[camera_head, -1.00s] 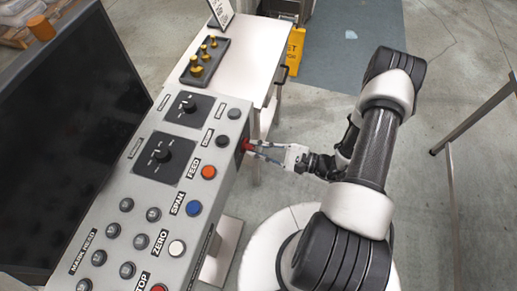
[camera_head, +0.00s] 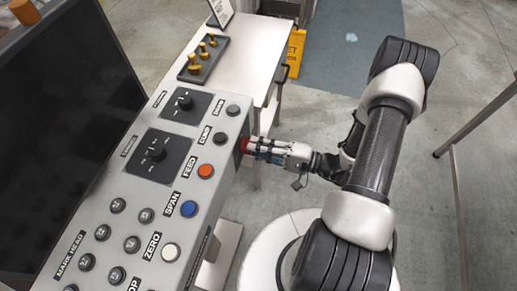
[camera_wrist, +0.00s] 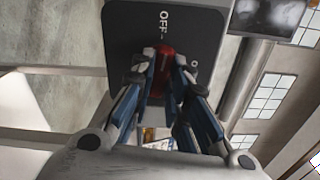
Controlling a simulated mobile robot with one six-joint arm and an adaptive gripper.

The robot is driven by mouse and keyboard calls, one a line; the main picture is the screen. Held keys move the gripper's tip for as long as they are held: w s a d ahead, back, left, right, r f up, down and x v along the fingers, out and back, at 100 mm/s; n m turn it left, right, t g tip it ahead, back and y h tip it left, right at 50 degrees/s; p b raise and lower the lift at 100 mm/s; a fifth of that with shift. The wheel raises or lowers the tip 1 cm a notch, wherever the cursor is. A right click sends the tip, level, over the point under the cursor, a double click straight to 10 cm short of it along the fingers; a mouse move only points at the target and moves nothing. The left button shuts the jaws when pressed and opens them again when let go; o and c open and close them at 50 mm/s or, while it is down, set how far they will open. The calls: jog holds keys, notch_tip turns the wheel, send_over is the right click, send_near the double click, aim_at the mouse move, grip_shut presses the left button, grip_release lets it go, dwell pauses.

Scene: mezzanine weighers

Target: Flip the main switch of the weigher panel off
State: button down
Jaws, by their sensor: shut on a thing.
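The weigher panel (camera_head: 140,215) is a grey sloped console with rows of buttons and two black rotary knobs. The main switch is a red handle (camera_head: 244,145) on the panel's right side face, mostly hidden by my gripper in the head view. In the wrist view the red switch handle (camera_wrist: 162,70) sits on a dark plate (camera_wrist: 190,28) with the word OFF above it. My gripper (camera_wrist: 162,78) is shut on the red handle, one finger on each side; it also shows in the head view (camera_head: 252,147).
A dark screen (camera_head: 60,110) stands left of the panel. A metal rail (camera_head: 480,120) is at the right. Open floor lies beyond my arm.

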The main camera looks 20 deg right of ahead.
jog(key=shift+n+b, duration=0.4)
jog(key=shift+n, duration=0.4)
jog(key=c, duration=1.6)
grip_release()
jog(key=shift+o, duration=0.2)
jog(key=v, duration=1.2)
